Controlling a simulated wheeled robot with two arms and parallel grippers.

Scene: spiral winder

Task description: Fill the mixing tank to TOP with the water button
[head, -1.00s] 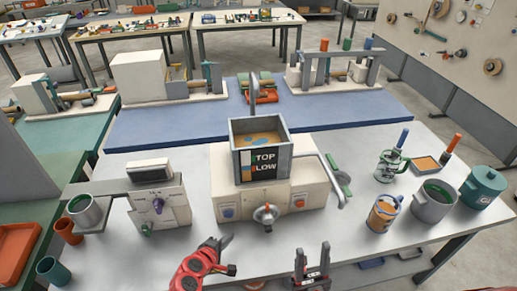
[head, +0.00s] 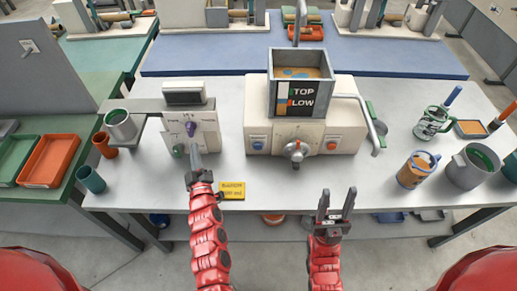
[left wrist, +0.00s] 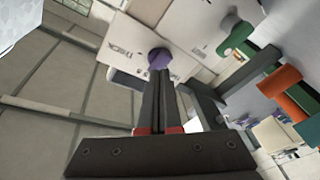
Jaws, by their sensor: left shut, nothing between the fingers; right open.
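The mixing tank (head: 271,98) is an open grey square box on a cream base, with orange-brown and blue contents. TOP and LOW labels are on its front, beside a coloured strip. The base has a blue button (head: 258,144) at left, a red-orange button (head: 332,145) at right and a grey valve handle (head: 296,150) between. I cannot read which is water. My left gripper (head: 195,151) is shut and empty before the left machine, its tips close to the purple knob (left wrist: 158,58); contact is unclear. My right gripper (head: 337,200) is open and empty in front of the table.
The left machine (head: 205,133) also has a green knob (head: 178,150) and carries a grey cup (head: 121,125). A bent pipe (head: 376,125) is right of the tank. Mugs and pots stand at far right.

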